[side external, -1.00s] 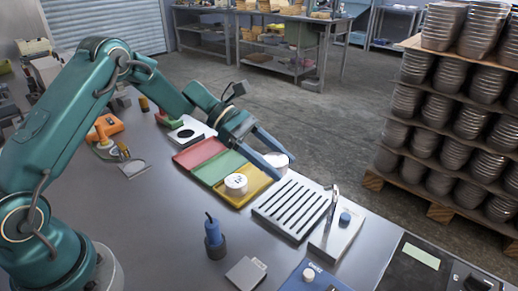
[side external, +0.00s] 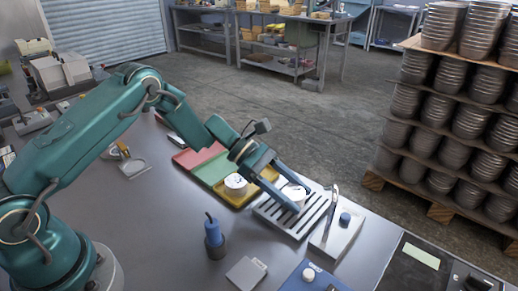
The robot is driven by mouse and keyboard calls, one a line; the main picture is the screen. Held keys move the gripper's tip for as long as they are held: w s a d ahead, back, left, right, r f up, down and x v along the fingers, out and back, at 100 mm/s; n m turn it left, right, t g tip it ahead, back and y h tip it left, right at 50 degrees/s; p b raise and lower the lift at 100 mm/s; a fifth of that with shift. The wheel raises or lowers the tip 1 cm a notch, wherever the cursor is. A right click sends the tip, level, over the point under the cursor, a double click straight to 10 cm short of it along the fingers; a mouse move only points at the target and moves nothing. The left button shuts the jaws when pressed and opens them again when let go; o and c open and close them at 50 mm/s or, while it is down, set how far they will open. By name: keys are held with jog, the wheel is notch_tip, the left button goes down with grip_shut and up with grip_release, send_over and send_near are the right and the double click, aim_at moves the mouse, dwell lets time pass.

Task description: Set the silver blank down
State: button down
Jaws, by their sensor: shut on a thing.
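My gripper (side external: 301,197) is shut on a silver blank (side external: 292,193), a short pale cylinder held between its two fingers. The blank is over the far left part of the slotted metal rack (side external: 313,229). I cannot tell whether it touches the slats or hangs just above them. The fingers hide part of its side. A second pale, short cylinder (side external: 236,183) with dark marks on its top stands on the yellow section (side external: 246,199) of the coloured tray, left of my gripper.
The tray's green (side external: 211,171) and red (side external: 188,157) sections look empty. A grey plate with an upright post and blue knob (side external: 345,218) stands right of the rack. A blue-handled tool in a dark holder (side external: 214,240) stands in front.

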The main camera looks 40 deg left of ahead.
jog(key=shift+f, duration=0.15)
jog(key=shift+c, duration=0.7)
grip_release()
